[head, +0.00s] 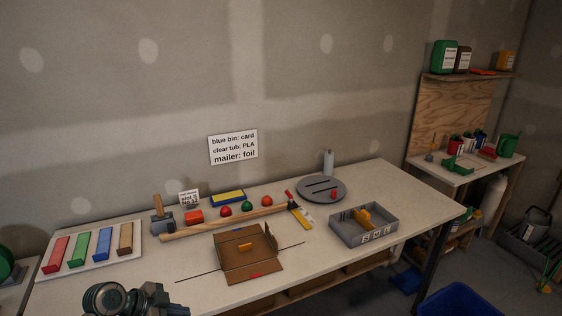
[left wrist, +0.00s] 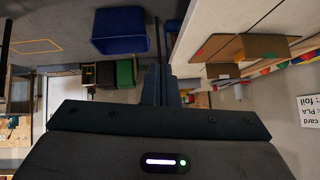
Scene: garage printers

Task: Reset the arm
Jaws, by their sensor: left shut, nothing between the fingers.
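My left gripper (left wrist: 160,84) shows in the left wrist view, shut, with nothing visible between its fingers. In the head view, part of my arm shows at the bottom left, in front of the workbench (head: 330,262); its fingertips cannot be made out there. The gripper appears clear of the bench items. My right gripper is in neither view.
On the bench are an open cardboard box (head: 268,266), a grey divided tray (head: 345,238), a grey disc (head: 310,187), a hammer-like tool (head: 162,222) and a white tray of coloured blocks (head: 74,267). A blue bin (head: 452,300) stands on the floor.

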